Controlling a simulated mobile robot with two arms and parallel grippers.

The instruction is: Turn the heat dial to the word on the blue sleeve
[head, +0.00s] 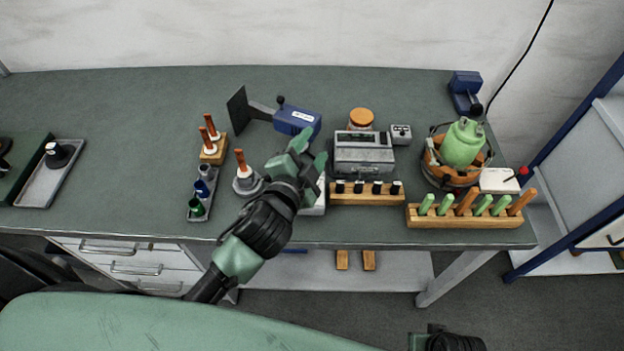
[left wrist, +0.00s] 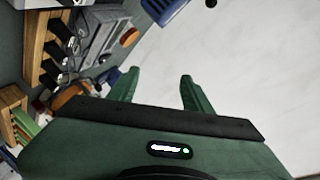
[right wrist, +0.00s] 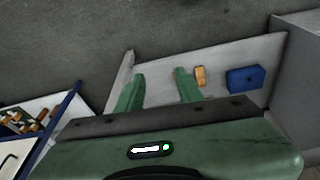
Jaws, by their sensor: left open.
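My left gripper (head: 312,152) is open and empty above the bench, over a pale box (head: 318,206) that it partly hides. In the left wrist view its fingers (left wrist: 157,85) stand apart with pale wall behind. I cannot make out the heat dial; a small white box with dark knobs (head: 401,132) stands at the back. A blue block with a white label (head: 297,119) lies behind the gripper, its word unreadable. A small blue cup (head: 202,189) sits in a tray at left; I cannot tell which is the sleeve. My right gripper (right wrist: 158,88) is open and empty, low before the bench.
A grey machine (head: 363,160) stands behind a wooden rack (head: 345,199). A green jug (head: 462,143) sits in a round holder at right, behind a rack of handled tools (head: 462,222). A soldering-iron-like tool (head: 240,162) stands left. The bench's left middle (head: 130,130) is free.

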